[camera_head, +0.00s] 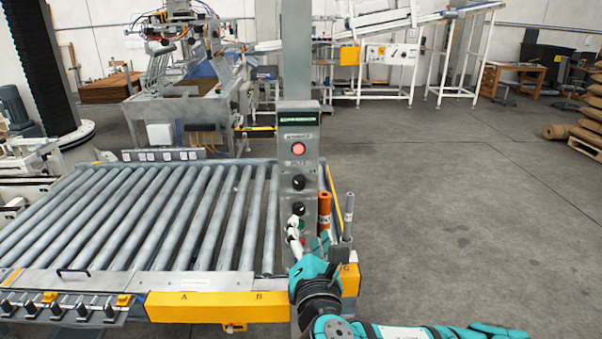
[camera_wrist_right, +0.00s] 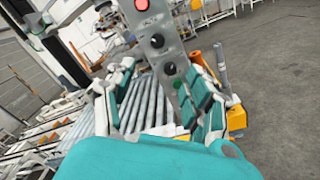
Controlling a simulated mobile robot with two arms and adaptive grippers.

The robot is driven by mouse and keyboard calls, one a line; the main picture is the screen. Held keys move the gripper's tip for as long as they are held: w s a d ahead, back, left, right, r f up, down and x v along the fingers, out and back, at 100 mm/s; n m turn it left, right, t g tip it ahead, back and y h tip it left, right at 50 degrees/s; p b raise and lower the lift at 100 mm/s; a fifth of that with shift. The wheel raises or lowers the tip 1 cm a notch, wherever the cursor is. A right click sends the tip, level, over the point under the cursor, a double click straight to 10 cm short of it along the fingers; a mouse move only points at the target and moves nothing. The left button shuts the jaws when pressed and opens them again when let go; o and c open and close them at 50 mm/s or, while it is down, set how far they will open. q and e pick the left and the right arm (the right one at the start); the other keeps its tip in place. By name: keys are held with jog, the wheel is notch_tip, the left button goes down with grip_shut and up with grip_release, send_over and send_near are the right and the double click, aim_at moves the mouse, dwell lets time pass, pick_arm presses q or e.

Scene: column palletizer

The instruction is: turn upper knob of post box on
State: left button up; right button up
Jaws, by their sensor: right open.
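The post box (camera_head: 299,165) is a grey upright panel at the roller conveyor's right end. Its upper knob (camera_head: 298,183) is black and round, below a red button. It also shows in the right wrist view (camera_wrist_right: 157,40); its pointer direction is too small to tell. A lower black knob (camera_head: 298,208) sits beneath it, also in the wrist view (camera_wrist_right: 170,68). My right gripper (camera_head: 306,236) is in front of the panel's lower part, below both knobs. In the wrist view its fingers (camera_wrist_right: 163,85) are spread and empty, apart from the upper knob. My left gripper is out of view.
An orange tube (camera_head: 324,210) and a grey tube (camera_head: 348,215) stand right of the panel. Rollers (camera_head: 160,215) lie left. Open floor (camera_head: 460,220) lies right.

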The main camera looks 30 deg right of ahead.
aim_at(299, 186)
pick_arm(q)
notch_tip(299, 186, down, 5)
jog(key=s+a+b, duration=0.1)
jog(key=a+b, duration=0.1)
jog(key=b, duration=0.3)
pick_arm(e)
jog(key=p+x, duration=0.2)
jog(key=x, duration=0.5)
jog(key=p+x, duration=0.3)
jog(key=x, duration=0.5)
jog(key=shift+w+a+r, duration=0.1)
jog(key=shift+w+r, duration=0.05)
jog(key=shift+w, duration=0.25)
jog(key=shift+w+d+p, duration=0.3)
jog(key=shift+w+d, duration=0.1)
jog(key=shift+w, duration=0.2)
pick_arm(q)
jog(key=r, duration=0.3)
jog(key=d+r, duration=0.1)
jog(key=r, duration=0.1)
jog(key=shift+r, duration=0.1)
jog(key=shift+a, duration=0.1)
pick_arm(e)
jog(key=shift+c, duration=0.2)
grip_shut()
jog(key=shift+f, duration=0.2)
